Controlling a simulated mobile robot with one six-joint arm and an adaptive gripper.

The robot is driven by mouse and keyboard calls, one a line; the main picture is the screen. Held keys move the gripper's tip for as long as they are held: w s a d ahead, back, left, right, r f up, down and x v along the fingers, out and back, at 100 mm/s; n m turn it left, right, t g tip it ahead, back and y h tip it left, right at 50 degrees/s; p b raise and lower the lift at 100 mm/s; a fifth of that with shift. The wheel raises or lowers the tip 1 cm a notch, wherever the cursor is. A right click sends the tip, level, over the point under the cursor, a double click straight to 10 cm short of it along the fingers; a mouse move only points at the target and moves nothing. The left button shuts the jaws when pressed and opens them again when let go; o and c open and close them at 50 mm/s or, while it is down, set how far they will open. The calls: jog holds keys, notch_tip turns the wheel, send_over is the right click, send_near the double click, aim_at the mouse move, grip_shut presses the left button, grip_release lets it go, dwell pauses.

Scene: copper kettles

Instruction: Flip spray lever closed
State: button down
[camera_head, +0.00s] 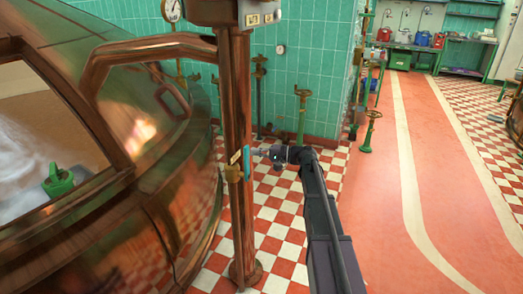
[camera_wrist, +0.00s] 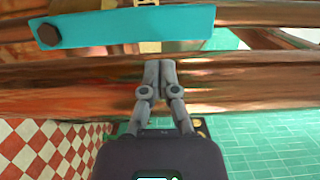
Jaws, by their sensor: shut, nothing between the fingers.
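The spray lever looks to be the flat teal bar (camera_head: 219,161) on the upright copper pipe (camera_head: 238,215), lying along the pipe. In the wrist view the teal lever (camera_wrist: 130,30) spans the upper part, along the pipe, with a dark round bolt at its left end. My gripper (camera_head: 259,153) is just right of the lever and pipe. In the wrist view my gripper's fingers (camera_wrist: 158,64) are together and empty, their tips over the copper pipe just below the lever. I cannot tell whether they touch the pipe.
A large copper kettle (camera_head: 150,215) with an open hatch fills the left. A green object (camera_head: 58,181) shows in the hatch. A control box (camera_head: 262,14) tops the pipe. Valve stands (camera_head: 302,115) are behind.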

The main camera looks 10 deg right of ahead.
jog(key=shift+s+a, duration=0.3)
jog(key=shift+s, duration=0.1)
jog(key=shift+a, duration=0.2)
jog(key=shift+s, duration=0.15)
